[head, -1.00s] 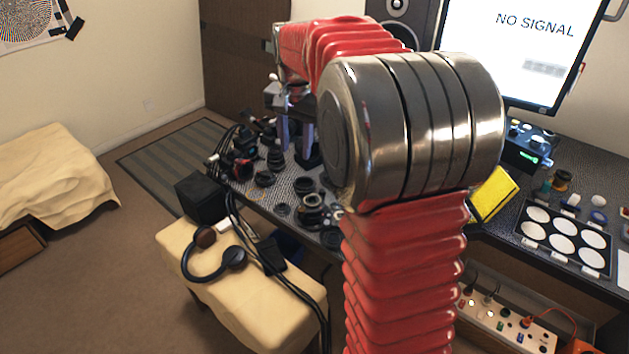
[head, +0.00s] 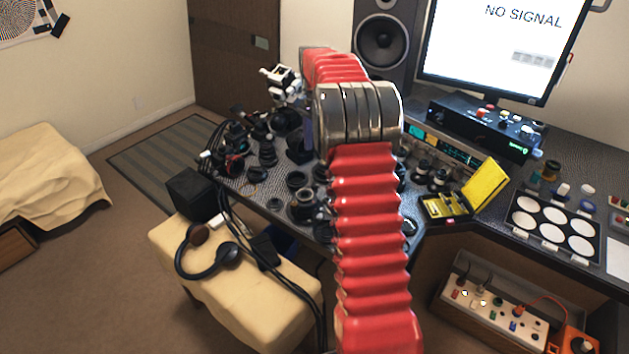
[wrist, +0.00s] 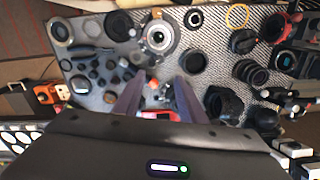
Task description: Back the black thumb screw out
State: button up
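My gripper (wrist: 158,82) points down over the cluttered desk in the wrist view, with its two grey-purple fingers apart and a clear gap between them. In the head view my arm hides most of it. A round silver and dark lens part (wrist: 157,38) lies beyond the fingertips, near the top of the wrist view. Small light and orange bits show between the fingers, too blurred to name. I cannot pick out the black thumb screw for certain in either view.
Dark lens parts crowd the desk, such as a lens barrel (wrist: 250,73) right of the fingers. A yellow case (head: 484,187) stands open on the desk. A padded stool with headphones (head: 228,257) stands in front.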

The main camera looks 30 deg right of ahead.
aim_at(315, 185)
notch_tip(315, 185, down, 14)
jog(key=shift+r, duration=0.1)
dwell(0.8)
jog(key=shift+c, duration=0.3)
grip_shut()
